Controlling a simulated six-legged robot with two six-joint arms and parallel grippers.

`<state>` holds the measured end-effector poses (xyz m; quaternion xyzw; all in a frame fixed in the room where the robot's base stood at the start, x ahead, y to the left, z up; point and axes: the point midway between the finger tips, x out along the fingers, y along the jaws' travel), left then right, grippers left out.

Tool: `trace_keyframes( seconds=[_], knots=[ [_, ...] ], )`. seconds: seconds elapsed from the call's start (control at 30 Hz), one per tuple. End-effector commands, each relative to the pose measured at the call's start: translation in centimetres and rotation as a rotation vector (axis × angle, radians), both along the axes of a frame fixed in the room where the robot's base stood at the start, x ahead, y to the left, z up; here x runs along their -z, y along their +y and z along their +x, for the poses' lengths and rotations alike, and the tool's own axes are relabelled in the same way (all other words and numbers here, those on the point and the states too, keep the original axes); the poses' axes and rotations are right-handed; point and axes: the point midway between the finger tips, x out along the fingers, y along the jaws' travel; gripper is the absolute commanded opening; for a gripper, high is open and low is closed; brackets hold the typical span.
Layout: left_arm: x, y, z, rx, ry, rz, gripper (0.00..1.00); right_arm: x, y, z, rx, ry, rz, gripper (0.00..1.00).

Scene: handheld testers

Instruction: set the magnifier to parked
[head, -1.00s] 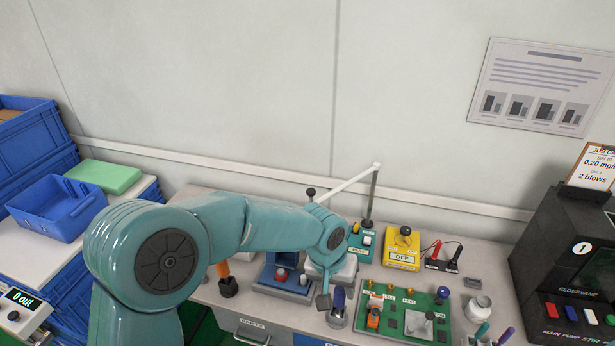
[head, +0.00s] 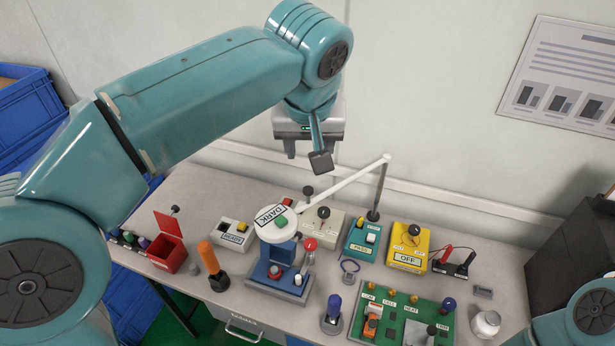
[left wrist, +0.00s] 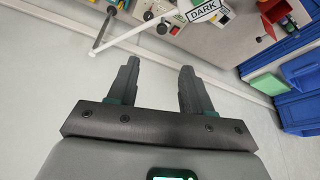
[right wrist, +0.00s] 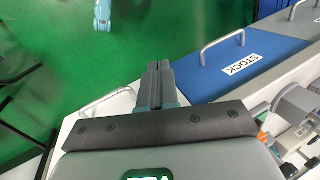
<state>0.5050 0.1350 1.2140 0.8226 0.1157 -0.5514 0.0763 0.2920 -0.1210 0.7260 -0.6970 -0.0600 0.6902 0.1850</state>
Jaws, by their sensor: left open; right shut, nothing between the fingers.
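The head appears over a blue stand (head: 272,258). In the left wrist view the DARK head (left wrist: 203,11) and white arm (left wrist: 128,36) show at the top. My left gripper (head: 313,150) is open and empty, raised above and behind the magnifier, apart from it; its fingers (left wrist: 158,72) show too. My right gripper (right wrist: 158,66) is shut and empty, over the floor by the bench front.
A yellow OFF box (head: 409,246), a teal box (head: 363,240), a green board (head: 395,330) and an orange-handled tool (head: 211,262) stand close around. A red open box (head: 168,252) is at left. A black machine (head: 570,250) is at right. The wall is behind my left gripper.

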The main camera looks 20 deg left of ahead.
Motion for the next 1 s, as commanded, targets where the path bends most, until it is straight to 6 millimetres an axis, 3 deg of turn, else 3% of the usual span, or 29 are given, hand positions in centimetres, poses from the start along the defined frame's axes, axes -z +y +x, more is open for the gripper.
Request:
trace_keyframes(
  seconds=[0.17, 0.7, 1.0],
  knots=[
    [1.4, 0.2, 0.1, -0.002, 0.001, 0.002, 0.5, 0.2, 0.0, 0.0, 0.0, 0.001, 0.0, 0.0],
    [12.5, 1.6, 4.2, -0.002, 0.004, 0.001, 0.5, -0.1, 0.0, 0.0, 0.0, 0.001, 0.0, 0.0],
    [14.9, 1.8, 5.4, -0.002, 0.0, -0.001, 0.5, -0.3, 0.0, 0.0, 0.0, 0.0, 0.0, 0.0]
  ],
)
